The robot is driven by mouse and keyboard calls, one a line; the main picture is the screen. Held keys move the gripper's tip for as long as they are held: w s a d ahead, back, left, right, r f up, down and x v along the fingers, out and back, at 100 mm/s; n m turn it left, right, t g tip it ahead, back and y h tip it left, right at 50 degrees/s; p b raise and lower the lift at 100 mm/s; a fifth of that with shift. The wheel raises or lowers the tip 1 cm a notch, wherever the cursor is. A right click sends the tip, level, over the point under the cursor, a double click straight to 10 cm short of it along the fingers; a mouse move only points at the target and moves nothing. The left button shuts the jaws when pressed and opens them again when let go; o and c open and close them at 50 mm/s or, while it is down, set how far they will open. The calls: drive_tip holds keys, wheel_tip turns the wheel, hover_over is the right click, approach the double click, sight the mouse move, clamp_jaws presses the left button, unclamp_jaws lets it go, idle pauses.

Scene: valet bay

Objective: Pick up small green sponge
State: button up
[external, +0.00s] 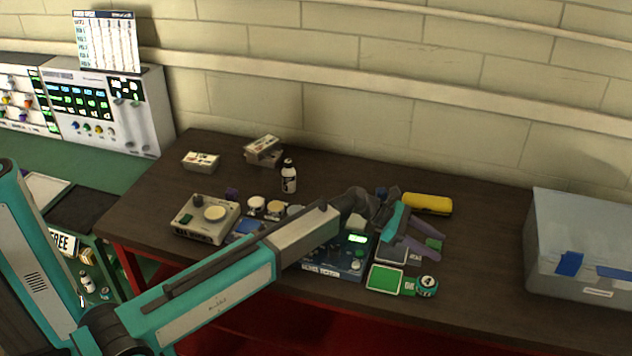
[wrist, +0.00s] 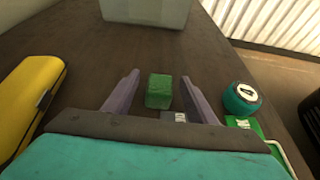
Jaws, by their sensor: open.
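The small green sponge (wrist: 159,91) is a green block on the dark table, between and slightly ahead of my gripper's fingers in the wrist view. In the wrist view my gripper (wrist: 157,95) has a finger on each side of the sponge, with gaps visible on both sides. Whether the fingertips are down at the sponge's height I cannot tell.
A yellow case (external: 427,204) lies behind my gripper. A round teal item marked 4 (external: 427,286) and a green card (external: 385,280) lie in front. A grey bin (external: 582,245) stands at the right. Table between gripper and bin is clear.

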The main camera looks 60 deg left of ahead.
sight(432, 243)
drive_tip(key=c, duration=1.1)
drive_tip(key=shift+c, duration=0.2)
drive_tip(key=shift+r+b, duration=0.4)
drive_tip(key=shift+r, duration=1.05)
drive_tip(key=shift+s+r, duration=0.15)
drive_tip(key=shift+r, duration=0.15)
drive_tip(key=s, duration=0.5)
drive_tip(key=s+r+b, duration=0.1)
drive_tip(key=s, duration=0.4)
drive_tip(key=s+b, duration=0.1)
drive_tip(key=s, duration=0.4)
drive_tip(key=shift+s+d+r, duration=0.2)
drive_tip(key=shift+s+r, duration=0.05)
drive_tip(key=shift+s, duration=0.15)
